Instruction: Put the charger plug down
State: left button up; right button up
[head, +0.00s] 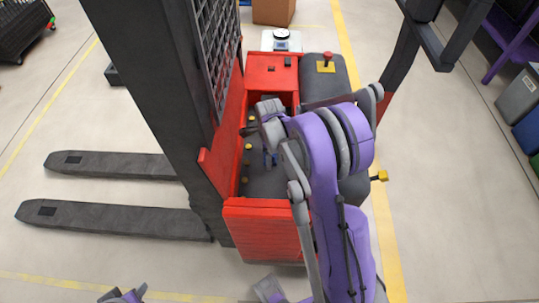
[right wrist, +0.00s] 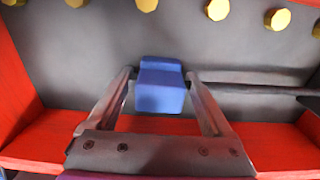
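The charger plug (right wrist: 161,88) is a small blue block between the fingertips of my right gripper (right wrist: 160,77) in the right wrist view. The tips meet its sides with hardly any gap, and the gripper looks shut on it. In the head view, a small blue bit of the plug (head: 270,157) shows inside the truck's red-edged grey compartment (head: 262,183), beside my right arm. Whether the plug touches the grey floor I cannot tell. Parts of my left arm, likely including the left gripper (head: 124,296), show at the bottom edge of the head view, cut off; its opening cannot be made out.
The red forklift truck (head: 262,225) has two dark forks (head: 110,221) to the left and a tall mast (head: 150,90). Yellow knobs (right wrist: 146,5) line the compartment, and red walls (right wrist: 50,140) bound it. A red button (head: 328,56) stands farther back.

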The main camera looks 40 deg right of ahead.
jog(key=shift+r, duration=0.1)
jog(key=shift+r+p, duration=0.3)
jog(key=shift+p, duration=0.1)
notch_tip(320, 180, up, 12)
jog(key=shift+f+p, duration=0.1)
jog(key=shift+p, duration=0.55)
jog(key=s+a+r+n+t, duration=0.1)
jog(key=s+a+n+t, duration=0.1)
jog(key=s+a+n, duration=0.6)
jog(key=s+a+r+n+t, duration=0.2)
jog(key=s+a+n, duration=0.7)
jog(key=n, duration=0.9)
jog(key=shift+s+r+t, duration=0.3)
jog(key=shift+s+t, duration=0.1)
jog(key=shift+t, duration=0.2)
